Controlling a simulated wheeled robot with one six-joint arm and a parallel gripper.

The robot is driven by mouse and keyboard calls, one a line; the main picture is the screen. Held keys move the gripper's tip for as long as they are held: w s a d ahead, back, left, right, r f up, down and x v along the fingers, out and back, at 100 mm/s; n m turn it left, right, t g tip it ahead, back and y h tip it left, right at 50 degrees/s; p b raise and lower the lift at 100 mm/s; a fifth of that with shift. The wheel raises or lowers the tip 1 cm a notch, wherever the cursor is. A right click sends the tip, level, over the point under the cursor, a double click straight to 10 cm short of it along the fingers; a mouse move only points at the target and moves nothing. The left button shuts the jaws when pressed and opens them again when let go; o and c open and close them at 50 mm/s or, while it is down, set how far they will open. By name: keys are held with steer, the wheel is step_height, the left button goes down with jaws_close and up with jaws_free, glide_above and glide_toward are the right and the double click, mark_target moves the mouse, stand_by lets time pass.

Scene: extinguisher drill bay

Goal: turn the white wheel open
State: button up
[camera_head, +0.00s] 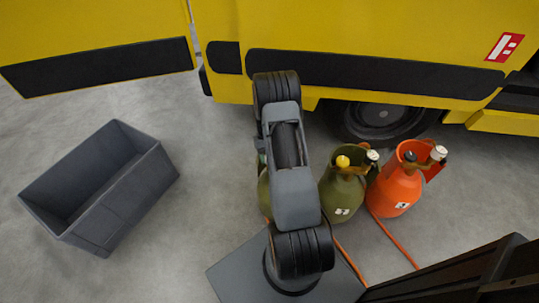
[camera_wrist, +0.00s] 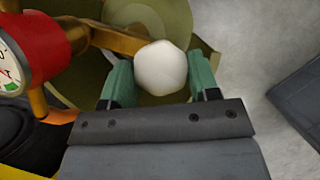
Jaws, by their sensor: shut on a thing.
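In the wrist view, the white wheel (camera_wrist: 160,68) is a rounded white knob at the end of a brass arm (camera_wrist: 118,38), above an olive-green cylinder (camera_wrist: 172,22). My gripper (camera_wrist: 160,80) has its two green fingers on either side of the wheel and is shut on it. In the head view, my arm hides the gripper and the wheel. Only a strip of an olive cylinder (camera_head: 263,192) shows at the arm's left edge.
A red gauge (camera_wrist: 30,50) sits close left of my gripper. Another olive cylinder (camera_head: 342,195) with a yellow knob and an orange cylinder (camera_head: 395,187) stand right of my arm. A grey open bin (camera_head: 135,190) is at left. A yellow vehicle (camera_head: 370,30) stands behind.

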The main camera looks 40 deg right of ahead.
steer(key=n+h, duration=0.1)
steer(key=n, duration=0.1)
steer(key=n+p, duration=0.1)
steer(key=n, duration=0.1)
steer(key=shift+w+a+r+n+h, duration=0.1)
steer(key=shift+a+n+h, duration=0.05)
steer(key=shift+n+h, duration=0.2)
steer(key=n+h, duration=0.1)
steer(key=n, duration=0.1)
steer(key=n+h+p, duration=0.1)
steer(key=n, duration=0.1)
steer(key=shift+n+t, duration=0.25)
steer(key=shift+t, duration=0.05)
steer(key=n+t+h, duration=0.1)
steer(key=n, duration=0.3)
steer(key=shift+a+p, duration=0.1)
steer(key=shift+p, duration=0.25)
steer(key=shift+n+t+h, duration=0.45)
steer(key=shift+n+t, duration=0.15)
steer(key=shift+n, duration=1.7)
steer(key=o, duration=0.9)
steer(key=p+v, duration=0.1)
steer(key=v, duration=0.3)
steer(key=p+v, duration=0.1)
steer(key=v, duration=0.4)
steer(key=p+v, duration=0.2)
steer(key=v, duration=0.2)
steer(key=shift+s+a+r, duration=0.2)
steer(key=shift+s+r, duration=0.05)
steer(key=shift+r, duration=0.05)
